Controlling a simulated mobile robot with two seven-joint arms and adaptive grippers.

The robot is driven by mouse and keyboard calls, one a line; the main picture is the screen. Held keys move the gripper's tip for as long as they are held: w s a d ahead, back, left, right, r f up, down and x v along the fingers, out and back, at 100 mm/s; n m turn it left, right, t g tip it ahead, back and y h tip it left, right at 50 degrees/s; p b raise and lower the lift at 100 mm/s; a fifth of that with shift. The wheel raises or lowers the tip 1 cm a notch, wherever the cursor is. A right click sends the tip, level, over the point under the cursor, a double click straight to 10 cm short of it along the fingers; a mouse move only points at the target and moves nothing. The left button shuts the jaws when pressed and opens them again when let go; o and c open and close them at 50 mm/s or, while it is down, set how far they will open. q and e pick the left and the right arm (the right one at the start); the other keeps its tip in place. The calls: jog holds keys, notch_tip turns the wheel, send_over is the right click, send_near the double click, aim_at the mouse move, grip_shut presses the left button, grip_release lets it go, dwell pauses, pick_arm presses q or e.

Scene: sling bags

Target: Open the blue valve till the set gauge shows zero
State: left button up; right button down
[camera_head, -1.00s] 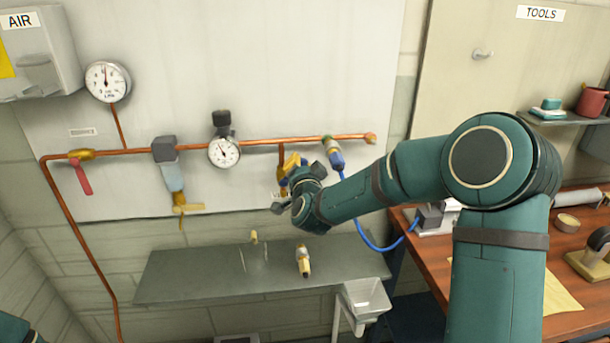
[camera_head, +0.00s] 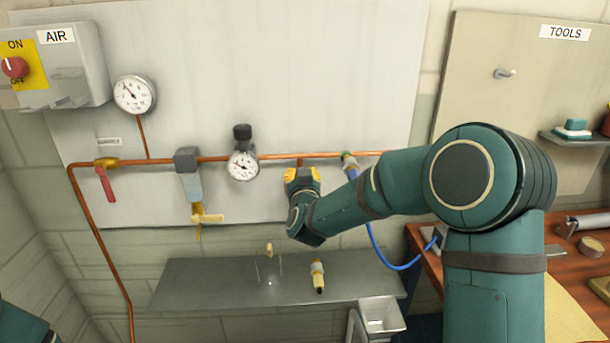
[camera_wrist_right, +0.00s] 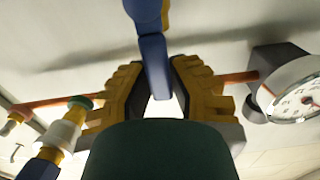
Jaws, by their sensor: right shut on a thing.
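The blue valve (camera_wrist_right: 153,62) hangs from the copper pipe, and its handle stands between the yellow finger pads of my right gripper (camera_wrist_right: 157,92) in the right wrist view. My right gripper (camera_head: 303,176) is shut on it; in the head view the gripper hides the valve. A small round gauge (camera_head: 243,166) under a black-knobbed regulator sits on the pipe just left of the gripper, and its dial shows partly in the wrist view (camera_wrist_right: 298,98). A larger gauge (camera_head: 134,94) stands at upper left, its needle toward upper left. Neither reading is clear. My left gripper is out of view.
A red-handled valve (camera_head: 105,182) and a filter unit (camera_head: 189,178) are on the pipe at left. A coupling (camera_head: 347,160) with a blue hose (camera_head: 392,264) is right of the gripper. A grey shelf (camera_head: 210,290) below carries a fitting (camera_head: 318,275).

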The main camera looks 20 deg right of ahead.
jog(key=shift+a, duration=0.1)
dwell(0.5)
jog(key=c, duration=0.9)
grip_release()
jog(key=shift+o, duration=0.2)
jog(key=v, duration=1.2)
jog(key=shift+n, duration=0.3)
